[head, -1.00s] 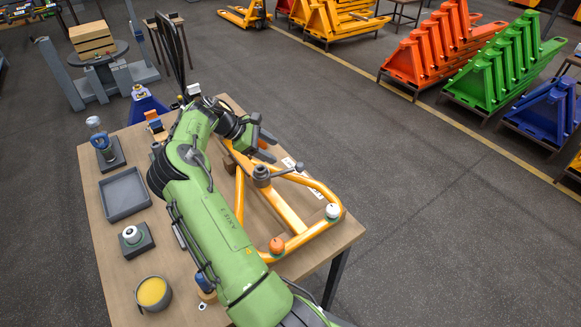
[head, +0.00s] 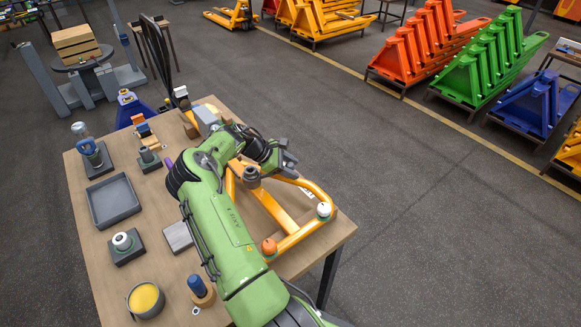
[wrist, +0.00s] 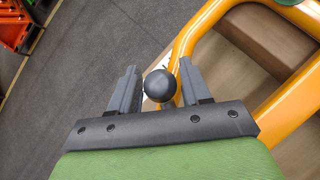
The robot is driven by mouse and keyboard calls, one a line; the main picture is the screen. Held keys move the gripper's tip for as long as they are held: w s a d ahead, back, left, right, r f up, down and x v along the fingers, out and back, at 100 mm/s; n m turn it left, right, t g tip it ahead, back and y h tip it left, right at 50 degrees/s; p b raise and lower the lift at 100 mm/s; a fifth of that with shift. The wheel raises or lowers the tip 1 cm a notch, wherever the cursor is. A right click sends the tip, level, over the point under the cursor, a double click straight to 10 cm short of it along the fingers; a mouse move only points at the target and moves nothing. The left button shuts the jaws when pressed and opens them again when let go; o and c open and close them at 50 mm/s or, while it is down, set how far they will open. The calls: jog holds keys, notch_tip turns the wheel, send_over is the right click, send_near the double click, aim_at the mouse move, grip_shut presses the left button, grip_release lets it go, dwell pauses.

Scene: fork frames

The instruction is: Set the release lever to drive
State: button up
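The release lever's round black knob (wrist: 160,87) sits between the two fingers of my gripper (wrist: 158,68) in the wrist view. The fingers are open, with a narrow gap on each side of the knob. In the head view my gripper (head: 288,164) is over the yellow tubular frame (head: 298,237), right of the lever's grey hub (head: 251,175). The lever's rod and knob are mostly hidden there by my gripper. The frame carries a white ball (head: 323,210) and an orange ball (head: 269,246). I cannot read which lever position is set.
The wooden table (head: 100,245) also holds a grey tray (head: 113,200), a yellow-filled pot (head: 146,299), a block with a white-topped knob (head: 123,243) and a blue-handled piece (head: 199,288). Open floor lies right of the table. Coloured pallet-truck frames stand farther back.

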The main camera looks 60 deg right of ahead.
grip_shut()
jog(key=w+d+n+t+h, duration=0.1)
jog(key=w+n, duration=0.1)
jog(key=w+d+n+t+h+p, duration=0.1)
jog(key=w+d+n+t, duration=0.1)
jog(key=n, duration=0.1)
jog(key=shift+w+d+h, duration=0.15)
jog(key=shift+d+h, duration=0.15)
jog(key=shift+o, duration=1.6)
grip_release()
jog(key=v, duration=1.5)
jog(key=shift+w+a+r, duration=0.15)
jog(key=shift+a+r, duration=0.1)
jog(key=shift+a, duration=0.1)
